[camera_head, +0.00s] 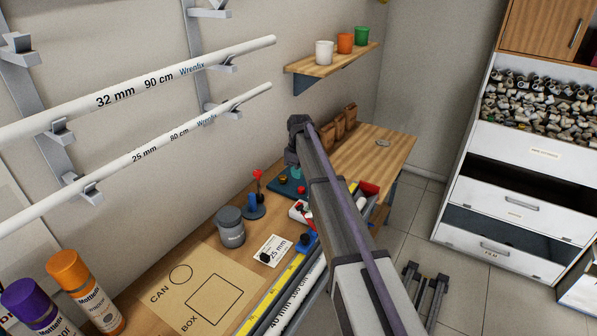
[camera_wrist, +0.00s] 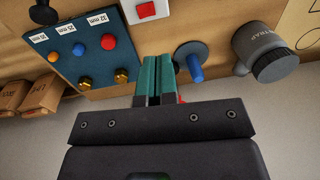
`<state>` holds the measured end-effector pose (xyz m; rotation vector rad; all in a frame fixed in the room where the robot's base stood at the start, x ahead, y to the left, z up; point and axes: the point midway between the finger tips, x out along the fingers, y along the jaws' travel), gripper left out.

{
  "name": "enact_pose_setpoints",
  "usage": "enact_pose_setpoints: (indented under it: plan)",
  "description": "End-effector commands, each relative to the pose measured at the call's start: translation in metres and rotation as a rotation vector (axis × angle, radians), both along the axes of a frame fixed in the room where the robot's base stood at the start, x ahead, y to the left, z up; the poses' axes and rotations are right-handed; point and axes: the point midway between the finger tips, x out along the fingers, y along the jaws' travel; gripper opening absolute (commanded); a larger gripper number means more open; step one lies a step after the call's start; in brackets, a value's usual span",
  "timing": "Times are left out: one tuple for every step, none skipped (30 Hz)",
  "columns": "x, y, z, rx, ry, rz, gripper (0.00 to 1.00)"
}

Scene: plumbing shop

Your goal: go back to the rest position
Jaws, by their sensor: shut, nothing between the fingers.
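My gripper (camera_wrist: 158,58) shows in the wrist view with its two green fingers closed together and nothing between them. Its fingertips are over the bench, between a dark blue board (camera_wrist: 85,45) with coloured knobs and a blue peg (camera_wrist: 195,72) on a dark round base. Whether the tips touch anything cannot be told. In the head view my arm reaches across the bench (camera_head: 370,155) from the lower right and hides part of it. My gripper is mostly hidden there.
White pipes (camera_head: 140,90) hang on wall brackets. A shelf (camera_head: 330,62) holds cups.

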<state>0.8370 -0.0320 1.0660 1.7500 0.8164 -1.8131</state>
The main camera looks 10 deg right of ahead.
Motion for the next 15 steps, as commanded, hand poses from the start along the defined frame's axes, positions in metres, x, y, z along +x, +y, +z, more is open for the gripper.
enact_pose_setpoints:
  plan:
    - [-0.001, 0.000, 0.007, 0.000, 0.000, 0.000, 0.00]
    - [-0.001, 0.001, 0.007, 0.000, 0.000, 0.000, 0.00]
    - [-0.001, 0.001, 0.006, 0.000, 0.000, 0.000, 0.00]
    - [-0.001, 0.001, 0.006, 0.000, 0.000, 0.000, 0.00]
    - [-0.001, 0.001, 0.005, 0.000, 0.000, 0.000, 0.00]
    - [-0.001, 0.001, 0.004, 0.000, 0.000, 0.000, 0.00]
    - [0.000, 0.000, 0.004, 0.000, 0.000, 0.000, 0.00]
    - [0.000, 0.000, 0.004, 0.000, 0.000, 0.000, 0.00]
    - [0.000, 0.000, 0.004, 0.000, 0.000, 0.000, 0.00]
    - [0.000, 0.000, 0.004, 0.000, 0.000, 0.000, 0.00]
    - [0.000, 0.000, 0.004, 0.000, 0.000, -0.004, 0.00]
    - [0.000, 0.000, 0.004, -0.001, 0.001, -0.024, 0.00]
    - [0.000, 0.000, 0.004, -0.003, 0.002, -0.054, 0.00]
    - [-0.002, 0.000, 0.004, -0.007, 0.002, -0.097, 0.00]
    - [-0.014, 0.000, 0.004, -0.015, 0.001, -0.179, 0.00]
